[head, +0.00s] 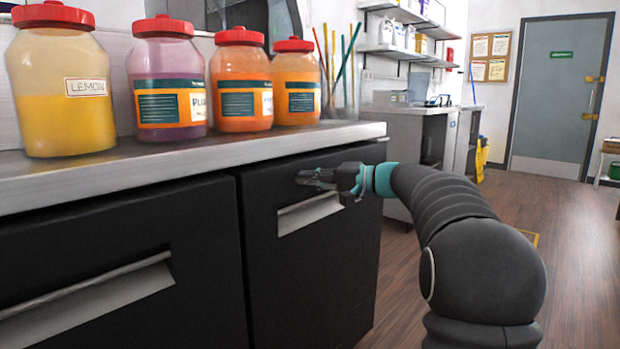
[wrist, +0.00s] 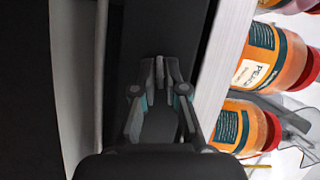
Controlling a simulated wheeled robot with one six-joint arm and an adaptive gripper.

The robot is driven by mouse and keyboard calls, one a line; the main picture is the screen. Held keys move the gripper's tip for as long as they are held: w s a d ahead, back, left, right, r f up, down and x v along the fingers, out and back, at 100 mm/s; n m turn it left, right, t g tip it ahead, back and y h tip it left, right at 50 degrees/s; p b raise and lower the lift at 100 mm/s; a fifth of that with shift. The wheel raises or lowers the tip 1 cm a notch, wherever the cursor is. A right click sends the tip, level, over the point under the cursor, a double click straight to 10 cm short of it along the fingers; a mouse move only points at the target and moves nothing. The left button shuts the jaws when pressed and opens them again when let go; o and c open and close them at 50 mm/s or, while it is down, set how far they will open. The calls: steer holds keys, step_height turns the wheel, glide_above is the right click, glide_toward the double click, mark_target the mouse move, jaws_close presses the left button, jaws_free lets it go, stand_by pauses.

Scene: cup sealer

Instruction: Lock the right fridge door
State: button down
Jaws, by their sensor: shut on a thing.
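The right fridge door (head: 315,285) is dark and looks closed under the counter, with a pale recessed handle (head: 308,214). My gripper (head: 306,179) is at the door's upper part, above that handle and below the counter edge. In the wrist view my gripper (wrist: 160,68) is shut on a small grey key-like piece (wrist: 159,72) in front of the dark door face. The fingers hide most of this piece, so its turn and how it meets the door cannot be told. The handle also shows as a pale strip in the wrist view (wrist: 70,80).
The left fridge door (head: 120,250) also looks closed. Several red-lidded jars stand on the counter (head: 215,158) just above my gripper, beside a holder of straws (head: 342,85). The wooden floor (head: 575,230) to the right is largely clear.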

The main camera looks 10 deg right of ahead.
steer(key=shift+f+m+t+y, duration=0.1)
steer(key=shift+m+t+y, duration=0.25)
steer(key=shift+m, duration=0.75)
steer(key=c, duration=1.4)
jaws_free()
steer(key=shift+o, duration=0.4)
steer(key=shift+a, duration=0.15)
